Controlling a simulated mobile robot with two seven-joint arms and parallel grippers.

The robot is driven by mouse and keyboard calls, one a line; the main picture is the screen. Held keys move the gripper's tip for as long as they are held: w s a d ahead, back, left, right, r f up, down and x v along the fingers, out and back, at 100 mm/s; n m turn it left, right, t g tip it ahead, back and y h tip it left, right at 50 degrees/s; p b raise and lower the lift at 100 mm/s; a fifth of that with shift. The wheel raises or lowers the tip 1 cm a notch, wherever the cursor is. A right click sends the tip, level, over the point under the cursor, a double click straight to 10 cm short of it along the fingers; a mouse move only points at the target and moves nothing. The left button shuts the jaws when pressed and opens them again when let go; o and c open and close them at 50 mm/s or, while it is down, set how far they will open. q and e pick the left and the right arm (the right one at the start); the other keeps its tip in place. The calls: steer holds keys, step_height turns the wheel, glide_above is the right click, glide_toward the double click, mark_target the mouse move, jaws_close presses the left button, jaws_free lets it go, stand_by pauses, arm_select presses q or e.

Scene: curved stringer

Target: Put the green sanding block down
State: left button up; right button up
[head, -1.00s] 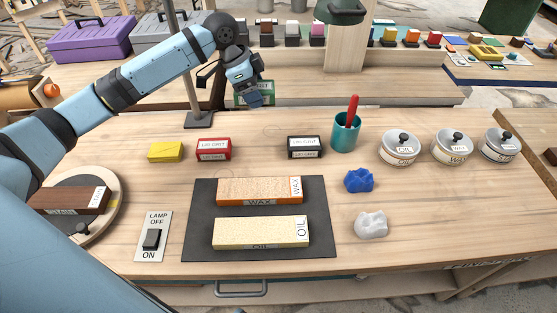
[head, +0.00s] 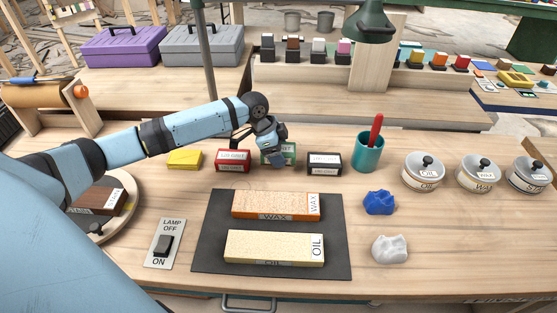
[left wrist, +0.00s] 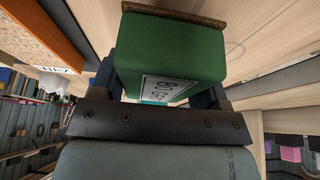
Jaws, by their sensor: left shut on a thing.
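The green sanding block (head: 289,152) is held in my left gripper (head: 276,157), between the red block and the black block at the back of the workbench. In the left wrist view the green block (left wrist: 172,55) fills the space between the two fingers, with its white label and brown edge showing. In the head view the gripper covers part of the block. I cannot tell whether its underside touches the bench top. My right gripper is not in view.
The red block (head: 233,160) and black block (head: 324,163) stand close on either side. A yellow block (head: 184,159) is further left, and a teal cup (head: 367,154) is to the right. Wax (head: 275,206) and oil (head: 274,247) boards lie on a dark mat (head: 338,240) in front.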

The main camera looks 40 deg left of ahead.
arm_select(q)
steer(key=shift+f, duration=1.7)
steer(key=shift+f, duration=0.25)
steer(key=o, duration=1)
steer(key=shift+f, duration=0.1)
steer(key=shift+c, duration=0.2)
steer(key=shift+s+f, duration=0.1)
steer(key=shift+s+d, duration=0.1)
steer(key=v, duration=0.8)
steer(key=p+v, duration=0.1)
steer(key=v, duration=0.3)
steer(key=shift+w+r, duration=0.2)
steer(key=shift+r, duration=0.3)
